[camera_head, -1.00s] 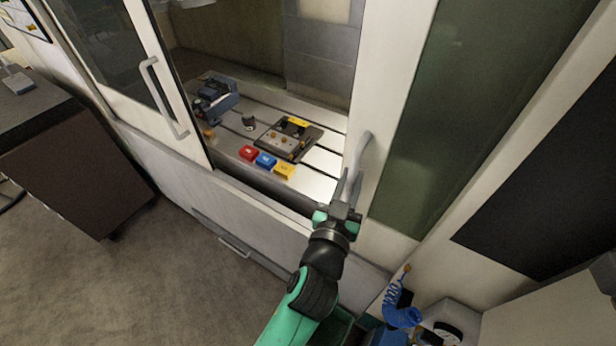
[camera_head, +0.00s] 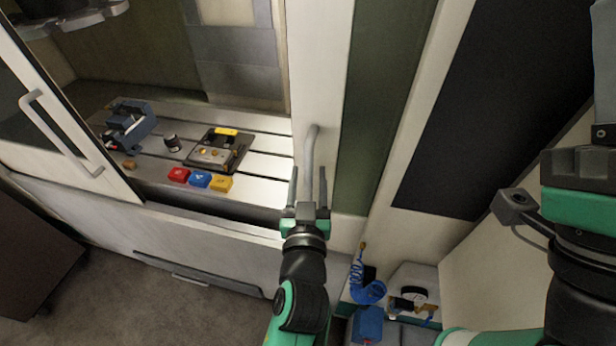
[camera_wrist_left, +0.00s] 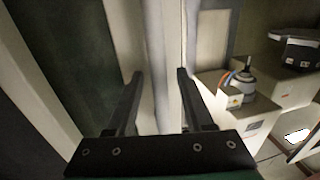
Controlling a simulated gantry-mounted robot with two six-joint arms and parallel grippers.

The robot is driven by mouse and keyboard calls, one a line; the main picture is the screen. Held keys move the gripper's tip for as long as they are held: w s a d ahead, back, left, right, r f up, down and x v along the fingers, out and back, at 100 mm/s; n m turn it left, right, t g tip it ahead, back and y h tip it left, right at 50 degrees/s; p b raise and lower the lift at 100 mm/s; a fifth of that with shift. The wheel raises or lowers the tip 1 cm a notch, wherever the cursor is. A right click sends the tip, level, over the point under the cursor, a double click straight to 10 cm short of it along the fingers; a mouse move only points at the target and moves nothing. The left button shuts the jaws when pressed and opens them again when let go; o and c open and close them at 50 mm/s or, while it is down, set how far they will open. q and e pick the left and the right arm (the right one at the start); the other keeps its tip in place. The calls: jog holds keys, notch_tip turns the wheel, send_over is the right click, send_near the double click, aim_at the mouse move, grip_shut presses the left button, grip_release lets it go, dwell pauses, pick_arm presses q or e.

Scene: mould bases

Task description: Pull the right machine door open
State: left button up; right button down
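The right machine door (camera_head: 322,60) has a white frame and a dark green window; the opening to its left shows the machine's inside. Its pale, curved upright handle (camera_head: 311,145) is on the frame. My left gripper (camera_head: 308,182) is at the handle's lower part, its two fingers spread, one on each side of it in the head view. In the left wrist view the fingers (camera_wrist_left: 160,90) are apart, with pale upright surfaces between them; contact with the handle cannot be told. My right gripper is partly in view at the right edge, its fingers cut off.
The left door (camera_head: 65,135) has its own handle. Inside, a bed (camera_head: 265,165) carries a vise (camera_head: 130,125), a dark plate (camera_head: 218,150) and red, blue and yellow blocks (camera_head: 200,180). A blue coiled hose (camera_head: 360,280) is right of my left arm.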

pick_arm(q)
jog(key=s+a, duration=0.1)
jog(key=s, duration=1)
jog(key=shift+s+a+p, duration=0.25)
jog(key=shift+p, duration=0.05)
